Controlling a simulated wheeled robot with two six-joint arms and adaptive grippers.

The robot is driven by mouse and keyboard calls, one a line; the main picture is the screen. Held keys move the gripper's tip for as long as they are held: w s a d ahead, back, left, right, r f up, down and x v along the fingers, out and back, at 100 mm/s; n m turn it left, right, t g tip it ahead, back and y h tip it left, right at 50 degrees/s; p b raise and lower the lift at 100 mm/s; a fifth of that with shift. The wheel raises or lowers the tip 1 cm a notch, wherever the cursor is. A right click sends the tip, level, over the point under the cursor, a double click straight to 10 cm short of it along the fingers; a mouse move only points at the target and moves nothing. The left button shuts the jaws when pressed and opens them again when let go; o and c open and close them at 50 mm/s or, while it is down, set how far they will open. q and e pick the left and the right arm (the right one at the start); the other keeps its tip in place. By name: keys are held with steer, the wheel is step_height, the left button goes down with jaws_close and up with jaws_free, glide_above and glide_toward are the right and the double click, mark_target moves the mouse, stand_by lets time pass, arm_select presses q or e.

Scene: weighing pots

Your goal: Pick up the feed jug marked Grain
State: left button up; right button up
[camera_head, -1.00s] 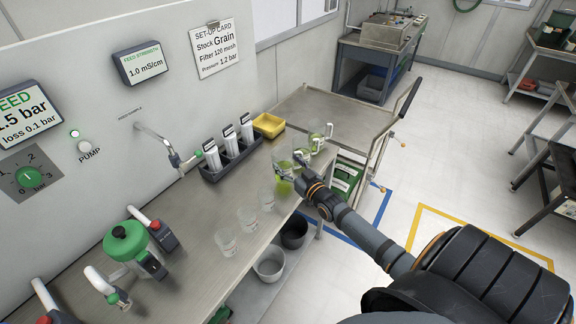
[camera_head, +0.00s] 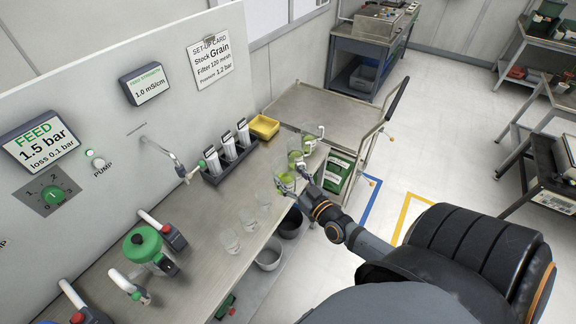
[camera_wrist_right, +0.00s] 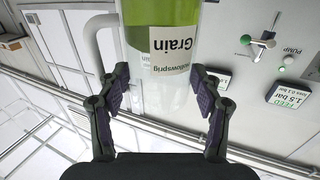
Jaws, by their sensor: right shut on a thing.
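The jug marked Grain (camera_wrist_right: 165,40) fills the top of the right wrist view, with yellow-green liquid, a white label and a pale handle at its left. I cannot tell whether the held jug touches the bench. My left gripper is not in view.
Several empty clear beakers (camera_head: 230,242) stand along the bench (camera_head: 200,220) edge. A black rack with white cartridges (camera_head: 229,152) and a yellow tray (camera_head: 264,127) are near the wall. A green-lidded vessel (camera_head: 143,245) is at left. A cart (camera_head: 320,108) stands beyond the bench.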

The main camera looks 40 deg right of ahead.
steer(key=shift+s+a+r+p, duration=0.15)
steer(key=shift+s+a+r, duration=0.15)
steer(key=shift+s, duration=0.25)
steer(key=shift+s+a+r+p, duration=0.15)
steer(key=shift+s+r, duration=0.15)
steer(key=shift+s, duration=0.25)
steer(key=shift+a, duration=0.1)
